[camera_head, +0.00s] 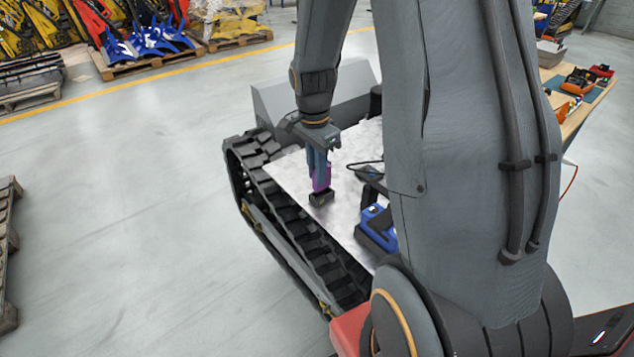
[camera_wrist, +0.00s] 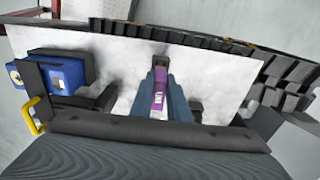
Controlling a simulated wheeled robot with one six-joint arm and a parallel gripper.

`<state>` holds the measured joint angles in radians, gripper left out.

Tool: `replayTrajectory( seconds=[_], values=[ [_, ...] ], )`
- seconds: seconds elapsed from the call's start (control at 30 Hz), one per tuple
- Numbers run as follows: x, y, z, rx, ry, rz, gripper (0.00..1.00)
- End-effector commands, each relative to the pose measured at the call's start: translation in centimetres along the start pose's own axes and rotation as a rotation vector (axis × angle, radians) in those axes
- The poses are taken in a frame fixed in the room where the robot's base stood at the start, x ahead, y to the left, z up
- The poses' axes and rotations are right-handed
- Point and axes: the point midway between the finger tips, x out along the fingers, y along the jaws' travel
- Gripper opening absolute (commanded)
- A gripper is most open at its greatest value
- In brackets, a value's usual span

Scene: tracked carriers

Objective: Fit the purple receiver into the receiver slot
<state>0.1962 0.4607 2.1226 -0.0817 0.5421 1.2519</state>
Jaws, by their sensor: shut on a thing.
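My gripper (camera_head: 318,178) points down over the light metal deck of the tracked carrier and is shut on the purple receiver (camera_head: 322,178). In the wrist view the purple receiver (camera_wrist: 159,90) stands between the two blue-grey fingers (camera_wrist: 162,94). A small black block (camera_head: 321,198), which looks like the receiver slot, sits on the deck directly below the receiver in the head view. A dark piece shows at the receiver's far end in the wrist view (camera_wrist: 161,62). I cannot tell whether the receiver's lower end is inside the block or just above it.
A blue-and-black unit (camera_head: 376,230) stands on the deck, nearer and to the right. A black bracket with a cable (camera_head: 370,172) is right of my gripper. The carrier's black track (camera_head: 300,230) runs along the left edge. A grey sloped housing (camera_head: 275,102) stands behind.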

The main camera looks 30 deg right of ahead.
Motion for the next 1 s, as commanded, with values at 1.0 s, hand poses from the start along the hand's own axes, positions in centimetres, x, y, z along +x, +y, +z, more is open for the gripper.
replayTrajectory(
  seconds=[1.0],
  values=[
    [4.1, 0.0, 0.2, 0.000, -0.001, 0.000, 0.34]
  ],
)
